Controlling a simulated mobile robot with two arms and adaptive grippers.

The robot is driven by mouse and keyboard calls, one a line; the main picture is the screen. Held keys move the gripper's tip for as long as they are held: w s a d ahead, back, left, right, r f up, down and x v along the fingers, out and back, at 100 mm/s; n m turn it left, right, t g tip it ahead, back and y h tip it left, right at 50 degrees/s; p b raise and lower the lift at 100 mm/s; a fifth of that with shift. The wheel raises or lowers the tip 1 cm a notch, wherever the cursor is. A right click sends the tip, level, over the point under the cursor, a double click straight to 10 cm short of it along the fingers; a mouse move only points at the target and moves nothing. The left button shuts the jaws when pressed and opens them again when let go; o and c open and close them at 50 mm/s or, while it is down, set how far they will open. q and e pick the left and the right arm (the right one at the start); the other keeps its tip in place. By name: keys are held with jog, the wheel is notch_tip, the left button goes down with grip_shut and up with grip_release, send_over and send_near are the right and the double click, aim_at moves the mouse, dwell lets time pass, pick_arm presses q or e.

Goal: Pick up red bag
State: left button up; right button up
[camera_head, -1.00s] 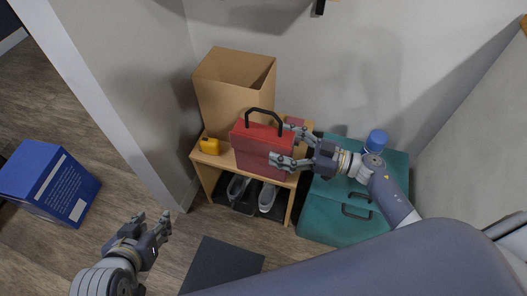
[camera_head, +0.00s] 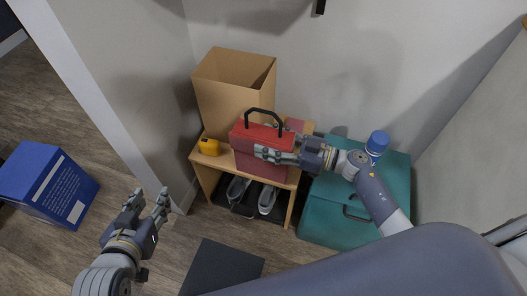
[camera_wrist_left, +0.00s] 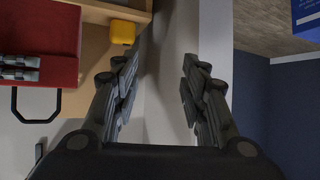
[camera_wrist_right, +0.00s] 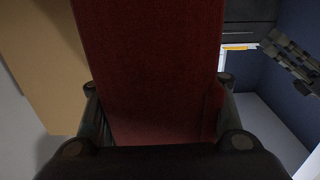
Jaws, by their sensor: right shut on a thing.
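The red bag (camera_head: 260,133) stands upright on the small wooden bench in the head view, its black handle raised on top. My right gripper (camera_head: 268,155) reaches in from the right and is shut on the bag's body below the handle. In the right wrist view the red bag (camera_wrist_right: 150,70) fills the space between the fingers. My left gripper (camera_head: 148,204) is open and empty, away to the lower left. The left wrist view shows its fingers (camera_wrist_left: 160,95) apart, with part of the red bag (camera_wrist_left: 50,45) at the left.
The wooden bench (camera_head: 203,164) holds a cardboard box (camera_head: 225,95) behind the bag and a yellow object (camera_head: 209,146). Shoes (camera_head: 267,198) sit on its lower shelf. A teal case (camera_head: 330,212) with a blue-capped item (camera_head: 377,142) is at right. A blue box (camera_head: 50,185) stands at left.

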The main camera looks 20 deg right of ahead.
aim_at(270, 134)
jog(key=shift+r, duration=0.15)
jog(key=shift+r, duration=0.15)
notch_tip(270, 134, up, 5)
jog(key=p, duration=0.2)
jog(key=shift+p, duration=0.35)
notch_tip(270, 134, up, 4)
jog(key=shift+f+p, duration=0.15)
jog(key=shift+p, duration=0.8)
pick_arm(q)
jog(key=s+a+f+g+y, duration=0.1)
jog(key=s+a+f+g, duration=0.1)
jog(key=s+g, duration=0.2)
jog(key=s+a+f+g+y, duration=0.1)
jog(key=s+a+f+g, duration=0.1)
jog(key=s, duration=0.7)
jog(key=shift+s+a+f+g, duration=0.3)
jog(key=shift+f+g, duration=0.25)
jog(key=shift+g, duration=0.35)
pick_arm(e)
jog(key=shift+r, duration=0.4)
